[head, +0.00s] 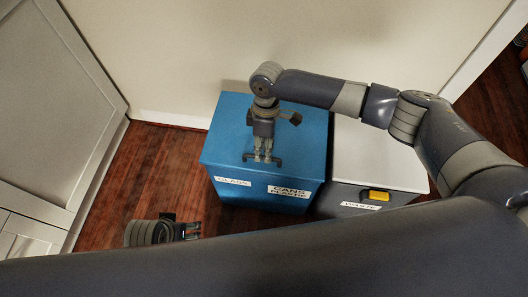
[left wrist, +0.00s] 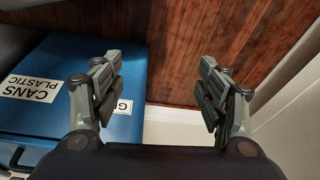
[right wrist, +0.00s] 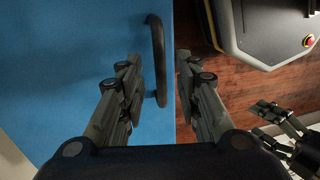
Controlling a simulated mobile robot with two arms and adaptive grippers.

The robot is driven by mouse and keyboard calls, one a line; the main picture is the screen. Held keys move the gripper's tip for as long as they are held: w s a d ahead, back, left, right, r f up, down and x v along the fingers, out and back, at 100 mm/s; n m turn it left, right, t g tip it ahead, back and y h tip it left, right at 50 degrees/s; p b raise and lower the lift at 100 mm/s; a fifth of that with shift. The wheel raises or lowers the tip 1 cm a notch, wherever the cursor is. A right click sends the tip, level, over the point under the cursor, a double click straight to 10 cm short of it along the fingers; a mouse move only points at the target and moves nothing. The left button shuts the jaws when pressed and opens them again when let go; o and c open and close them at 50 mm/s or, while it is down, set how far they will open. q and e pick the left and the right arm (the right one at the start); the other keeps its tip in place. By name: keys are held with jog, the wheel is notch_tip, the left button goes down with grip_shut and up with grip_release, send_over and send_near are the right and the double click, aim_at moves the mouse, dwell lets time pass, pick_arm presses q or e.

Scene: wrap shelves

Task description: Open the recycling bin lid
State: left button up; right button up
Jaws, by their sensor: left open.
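The blue recycling bin (head: 225,150) stands against the wall with its lid down, and its front carries GLASS and CANS PLASTIC labels. A black handle (right wrist: 154,40) is on the lid near its front edge. My right gripper (head: 263,156) points down over the handle. In the right wrist view its open fingers (right wrist: 160,78) are on either side of the handle's line; contact cannot be told. My left gripper (head: 190,231) is low, in front of the bin and to its left. In the left wrist view it is open and empty (left wrist: 160,85), with the bin (left wrist: 120,65) at left.
A waste bin with a white top (head: 375,150) and a yellow latch (head: 379,195) stands close to the blue bin's right. A grey cabinet (head: 50,90) is at the left. Bare wooden floor (head: 160,170) lies between cabinet and bin.

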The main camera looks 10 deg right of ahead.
pick_arm(q)
jog(key=shift+r, duration=0.75)
pick_arm(e)
jog(key=shift+s+f, duration=0.15)
jog(key=shift+f, duration=0.7)
grip_shut()
jog(key=shift+r, duration=0.1)
